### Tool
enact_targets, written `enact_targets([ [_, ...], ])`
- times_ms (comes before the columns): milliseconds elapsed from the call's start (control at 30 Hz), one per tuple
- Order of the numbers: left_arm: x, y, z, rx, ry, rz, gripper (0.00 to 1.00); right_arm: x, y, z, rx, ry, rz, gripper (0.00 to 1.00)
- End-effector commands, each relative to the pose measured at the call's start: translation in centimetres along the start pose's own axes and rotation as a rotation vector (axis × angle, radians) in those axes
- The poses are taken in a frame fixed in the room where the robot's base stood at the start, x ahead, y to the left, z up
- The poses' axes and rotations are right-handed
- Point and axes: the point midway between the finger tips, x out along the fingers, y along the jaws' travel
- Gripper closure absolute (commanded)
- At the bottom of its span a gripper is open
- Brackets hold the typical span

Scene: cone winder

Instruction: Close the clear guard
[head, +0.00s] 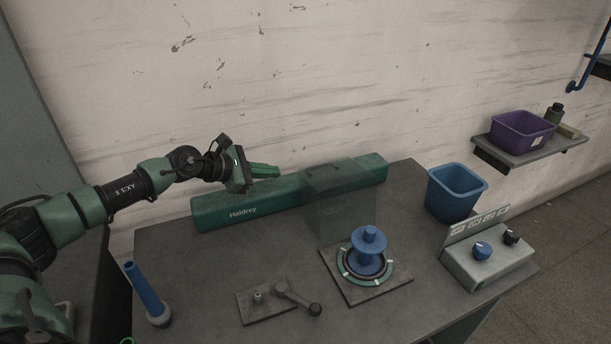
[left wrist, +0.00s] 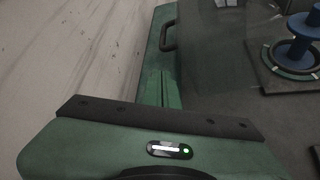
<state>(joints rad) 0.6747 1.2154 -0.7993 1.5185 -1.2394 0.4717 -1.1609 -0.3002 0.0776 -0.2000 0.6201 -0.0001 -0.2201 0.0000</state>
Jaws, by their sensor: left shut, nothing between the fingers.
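The clear guard (head: 341,205) stands raised, roughly upright, behind the blue spool (head: 369,249) on its round base plate. A dark handle (head: 324,167) runs along the guard's top edge. The guard also shows in the left wrist view (left wrist: 212,50), with its handle (left wrist: 168,36) ahead of the fingers. My left gripper (head: 278,171) is shut and empty, above the green housing (head: 230,210) and to the left of the guard, with its fingers pointing right towards the handle. It looks apart from the guard.
A crank on a plate (head: 266,301) and a blue rod on a round foot (head: 146,290) stand at the front left. A blue bin (head: 455,194) and a control box (head: 490,263) with knobs stand on the right. The wall is close behind the housing.

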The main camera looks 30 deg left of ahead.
Motion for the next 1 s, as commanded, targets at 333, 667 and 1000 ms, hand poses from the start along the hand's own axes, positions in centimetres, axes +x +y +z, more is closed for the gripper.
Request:
enact_targets([
  [333, 5.0, 0.1, 0.4, -0.003, -0.005, 0.002, 1.00, -1.3, 0.0, -0.1, 0.000, -0.001, 0.000, 0.67],
  [667, 9.4, 0.1, 0.1, -0.002, -0.001, 0.002, 1.00, -1.5, 0.1, -0.1, 0.000, -0.001, 0.001, 0.67],
  [1000, 9.9, 0.1, 0.1, 0.000, -0.001, 0.002, 1.00, -1.5, 0.3, -0.1, -0.001, -0.001, 0.003, 0.67],
])
